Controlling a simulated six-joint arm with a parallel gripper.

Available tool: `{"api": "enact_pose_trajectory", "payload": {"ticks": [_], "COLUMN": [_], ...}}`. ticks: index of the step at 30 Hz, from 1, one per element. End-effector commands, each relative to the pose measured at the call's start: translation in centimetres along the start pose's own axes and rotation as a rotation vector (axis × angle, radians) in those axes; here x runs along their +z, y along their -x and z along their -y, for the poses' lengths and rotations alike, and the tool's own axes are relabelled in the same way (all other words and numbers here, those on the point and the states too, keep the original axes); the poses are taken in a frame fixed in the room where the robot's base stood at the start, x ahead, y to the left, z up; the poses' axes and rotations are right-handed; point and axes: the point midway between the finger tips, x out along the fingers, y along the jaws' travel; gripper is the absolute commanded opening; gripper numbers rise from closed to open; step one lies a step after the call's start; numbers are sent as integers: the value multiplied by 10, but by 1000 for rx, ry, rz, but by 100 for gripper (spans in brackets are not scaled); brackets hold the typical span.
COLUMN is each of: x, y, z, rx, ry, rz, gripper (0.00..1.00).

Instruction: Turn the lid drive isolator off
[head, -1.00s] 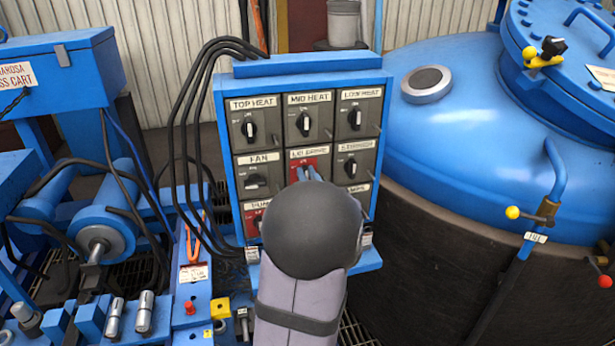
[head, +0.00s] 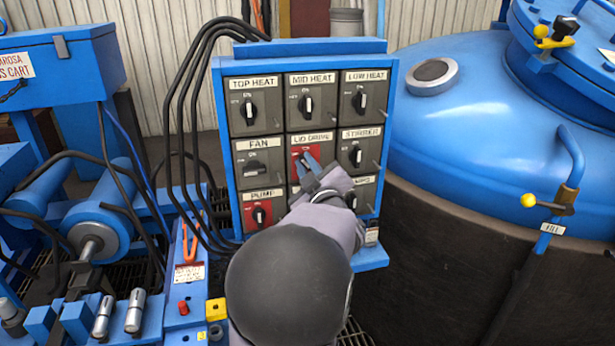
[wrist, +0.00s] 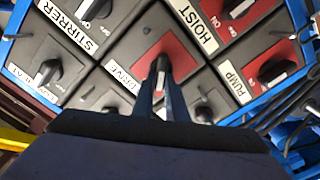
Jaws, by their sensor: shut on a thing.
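The lid drive isolator (head: 296,153) is the red-plated switch in the middle of the blue panel, under a "LID DRIVE" label. My gripper (head: 307,162) reaches up to it from below right, with its blue fingers pointing up and left. In the wrist view, the gripper's fingers (wrist: 165,88) are shut around the isolator's dark knob (wrist: 162,66). The knob stands in line with the fingers, and its red plate shows around it. The fingers hide much of the knob in the head view, and I cannot read its setting.
Neighbouring switches sit close around: the fan switch (head: 255,167), the stirrer switch (head: 356,156), the pump switch (head: 259,215) and the hoist switch (wrist: 237,8). Black cables (head: 181,110) hang at the panel's left. The blue furnace lid (head: 480,110) is at the right.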

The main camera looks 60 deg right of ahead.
Motion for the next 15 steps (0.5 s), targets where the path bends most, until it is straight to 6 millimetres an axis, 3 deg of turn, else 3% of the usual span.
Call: {"api": "enact_pose_trajectory", "payload": {"ticks": [15], "x": [6], "y": [0], "z": [10], "rx": [1], "ry": [492], "rz": [0], "gripper": [0]}}
